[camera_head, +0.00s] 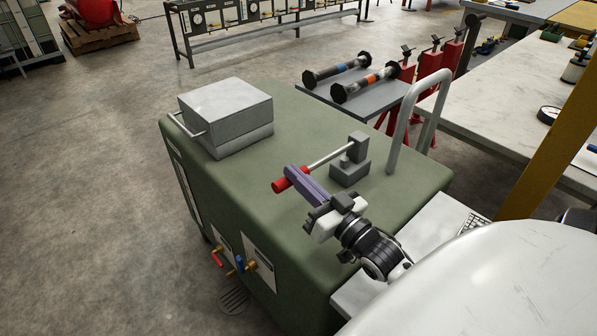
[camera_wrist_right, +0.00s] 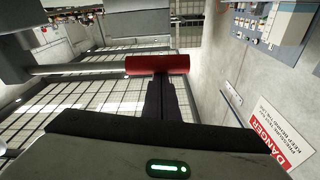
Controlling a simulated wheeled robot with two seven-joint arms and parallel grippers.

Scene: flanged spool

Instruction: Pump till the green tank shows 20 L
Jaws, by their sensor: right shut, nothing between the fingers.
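The green tank (camera_head: 290,120) is a large box with a hand pump (camera_head: 351,165) on its top. The pump's grey rod runs to a red handle (camera_head: 279,186), which lies across the view in the right wrist view (camera_wrist_right: 157,65). My right gripper (camera_head: 298,178) has its fingers together, with their tips at the red handle; the fingers also show in the right wrist view (camera_wrist_right: 161,88). I cannot tell whether they touch it. A pale upright strip (camera_head: 184,187) is on the tank's left side; no reading can be made out. My left gripper is out of view.
A grey lidded box (camera_head: 226,115) and a bent grey rail (camera_head: 400,120) stand on the tank top. Red (camera_head: 217,258) and blue (camera_head: 240,264) valve handles stick out of its front. Two dark spools lie on a table (camera_head: 370,95) behind. A yellow post (camera_head: 550,140) stands at right.

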